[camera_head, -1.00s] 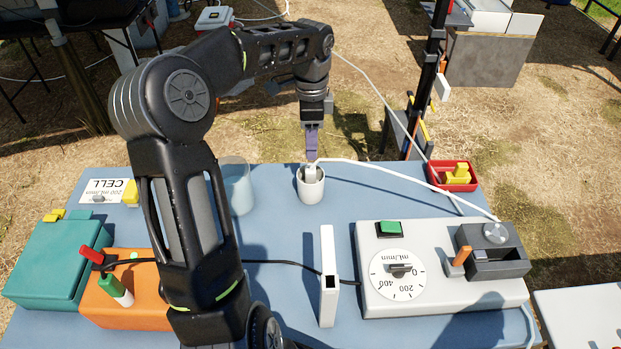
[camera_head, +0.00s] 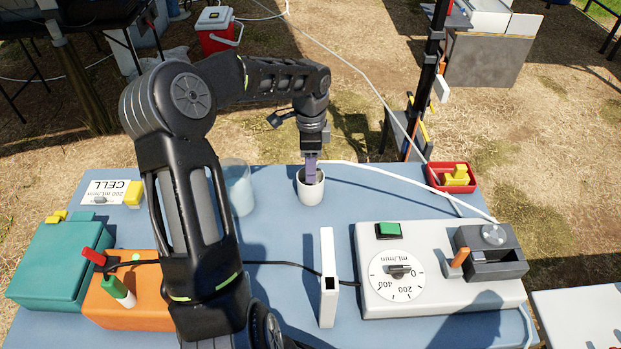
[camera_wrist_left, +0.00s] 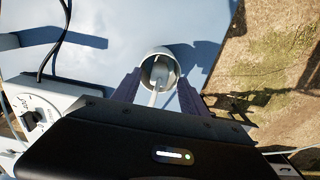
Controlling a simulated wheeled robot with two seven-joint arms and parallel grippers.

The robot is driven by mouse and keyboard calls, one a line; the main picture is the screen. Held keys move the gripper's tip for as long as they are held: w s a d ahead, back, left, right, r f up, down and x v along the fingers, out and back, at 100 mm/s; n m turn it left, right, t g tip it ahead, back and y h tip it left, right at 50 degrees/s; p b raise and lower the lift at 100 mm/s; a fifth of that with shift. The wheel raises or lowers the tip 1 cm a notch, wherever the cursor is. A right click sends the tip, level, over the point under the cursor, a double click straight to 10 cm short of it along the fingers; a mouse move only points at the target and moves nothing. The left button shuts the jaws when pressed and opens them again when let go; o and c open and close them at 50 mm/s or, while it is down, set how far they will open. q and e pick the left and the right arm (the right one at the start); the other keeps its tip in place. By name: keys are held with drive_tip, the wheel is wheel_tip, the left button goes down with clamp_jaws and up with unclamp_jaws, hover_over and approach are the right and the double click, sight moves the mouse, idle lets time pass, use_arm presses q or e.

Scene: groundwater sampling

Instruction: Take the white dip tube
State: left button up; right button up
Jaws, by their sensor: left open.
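The white dip tube (camera_wrist_left: 155,95) shows in the left wrist view, standing in the white cup (camera_head: 311,192) and running up between my fingers. The cup also shows in the wrist view (camera_wrist_left: 149,75). In the head view the tube's top is largely hidden by my left gripper (camera_head: 311,172); its thin white hose (camera_head: 400,176) leads off right to the pump box. My left gripper is open, pointing down, with its purple fingertips at the cup's mouth. The fingers lie either side of the tube; I cannot tell whether either touches it. My right gripper is not in view.
A clear beaker (camera_head: 238,188) stands left of the cup. The white pump box (camera_head: 440,285) with a dial is at the right, and an upright white block (camera_head: 328,270) stands in front. A red tray (camera_head: 436,181) sits at the back right. The blue table (camera_head: 275,225) is bare around the cup.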

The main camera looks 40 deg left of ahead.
use_arm(q)
drive_tip(key=shift+c, duration=0.4)
clamp_jaws()
idle(0.6)
idle(0.4)
